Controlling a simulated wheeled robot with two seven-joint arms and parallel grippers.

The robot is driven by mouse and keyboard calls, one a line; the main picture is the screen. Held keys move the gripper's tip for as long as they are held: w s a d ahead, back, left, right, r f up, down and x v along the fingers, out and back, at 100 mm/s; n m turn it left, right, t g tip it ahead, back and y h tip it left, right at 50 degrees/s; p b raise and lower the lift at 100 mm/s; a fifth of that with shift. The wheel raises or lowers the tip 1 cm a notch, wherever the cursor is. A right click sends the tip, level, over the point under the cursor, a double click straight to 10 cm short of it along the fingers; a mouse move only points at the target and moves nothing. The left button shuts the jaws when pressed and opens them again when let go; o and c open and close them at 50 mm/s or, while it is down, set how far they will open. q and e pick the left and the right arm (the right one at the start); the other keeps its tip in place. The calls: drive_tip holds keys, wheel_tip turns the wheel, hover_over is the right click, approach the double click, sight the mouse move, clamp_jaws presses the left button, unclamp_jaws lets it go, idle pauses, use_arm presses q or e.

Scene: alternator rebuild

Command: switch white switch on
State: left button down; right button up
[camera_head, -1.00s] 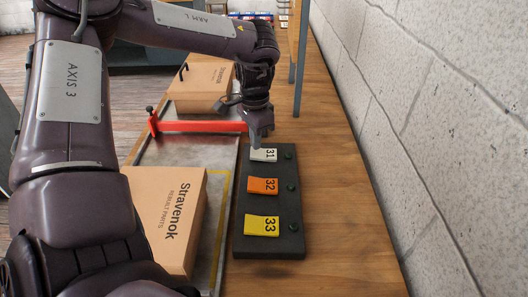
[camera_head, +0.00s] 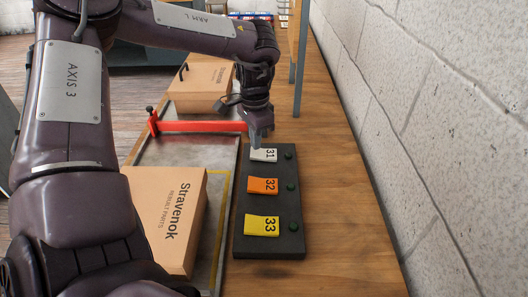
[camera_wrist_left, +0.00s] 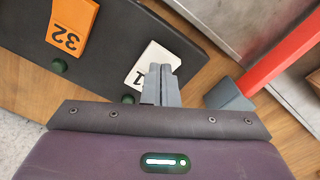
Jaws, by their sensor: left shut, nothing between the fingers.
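The white switch (camera_head: 264,155), labelled 31, is the far one of three rocker switches on a dark panel (camera_head: 270,210) on the bench. In the left wrist view the white switch (camera_wrist_left: 152,62) is partly hidden behind the fingertips. My left gripper (camera_head: 257,143) is shut and empty, pointing down at the far end of the white switch. Its fingers (camera_wrist_left: 161,84) overlap the switch in the wrist view; I cannot tell whether they touch it. A dark green lamp (camera_head: 289,155) sits beside the white switch. My right gripper is not in view.
The orange switch 32 (camera_head: 262,186) and yellow switch 33 (camera_head: 262,226) sit nearer on the panel. A red bar (camera_head: 200,126) lies just left of the gripper. Cardboard boxes (camera_head: 170,215) stand on the left, and a block wall (camera_head: 440,120) bounds the right.

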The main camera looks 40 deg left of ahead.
sight(256, 152)
use_arm(q)
drive_tip(key=shift+f, duration=0.1)
idle(0.3)
drive_tip(key=shift+f+b, duration=0.9)
drive_tip(key=shift+b, duration=0.05)
drive_tip(key=shift+r, duration=0.15)
drive_tip(key=shift+r+p, duration=1.9)
drive_tip(key=shift+r, duration=1.55)
